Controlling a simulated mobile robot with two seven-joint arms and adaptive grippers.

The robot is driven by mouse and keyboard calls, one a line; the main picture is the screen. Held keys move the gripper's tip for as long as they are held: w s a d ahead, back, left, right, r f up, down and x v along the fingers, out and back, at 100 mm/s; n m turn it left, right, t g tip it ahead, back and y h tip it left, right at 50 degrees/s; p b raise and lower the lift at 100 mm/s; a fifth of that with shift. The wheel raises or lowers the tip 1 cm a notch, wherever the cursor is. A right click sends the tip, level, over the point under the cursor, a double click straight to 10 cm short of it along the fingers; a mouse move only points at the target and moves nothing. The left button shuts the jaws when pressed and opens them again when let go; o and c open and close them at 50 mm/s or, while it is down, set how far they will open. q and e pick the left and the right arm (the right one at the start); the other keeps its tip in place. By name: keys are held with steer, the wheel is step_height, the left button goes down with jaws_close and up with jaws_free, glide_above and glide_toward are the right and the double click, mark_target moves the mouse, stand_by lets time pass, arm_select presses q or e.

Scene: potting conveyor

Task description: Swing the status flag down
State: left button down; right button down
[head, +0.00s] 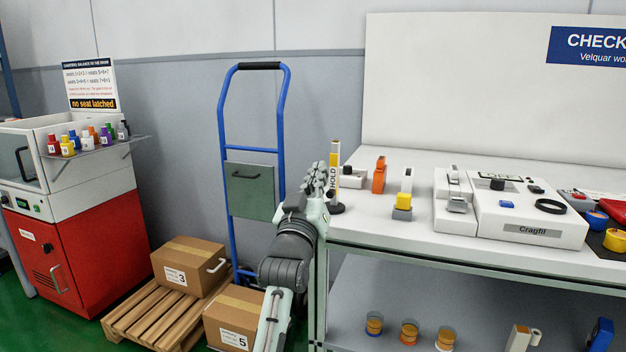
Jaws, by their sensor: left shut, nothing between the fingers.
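The status flag (335,174) is a slim upright bar, yellow and white with the word HOLD on it. It stands on a dark round base at the left end of the white workbench (395,230). My left gripper (320,172) is shut and empty, just to the left of the flag at about the height of its lettering. In the picture it is very close to the flag; I cannot tell whether they touch. My right gripper is not in view.
An orange tool (379,174) and a yellow-grey block (403,200) stand right of the flag. A white Cragfil device (525,228) is farther right. Left of the bench are a blue hand truck (226,120), cartons (190,262) on a pallet and a red cabinet (62,262).

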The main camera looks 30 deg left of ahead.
arm_select(q)
step_height(320, 180, up, 7)
steer(key=shift+f, duration=0.15)
stand_by(0.6)
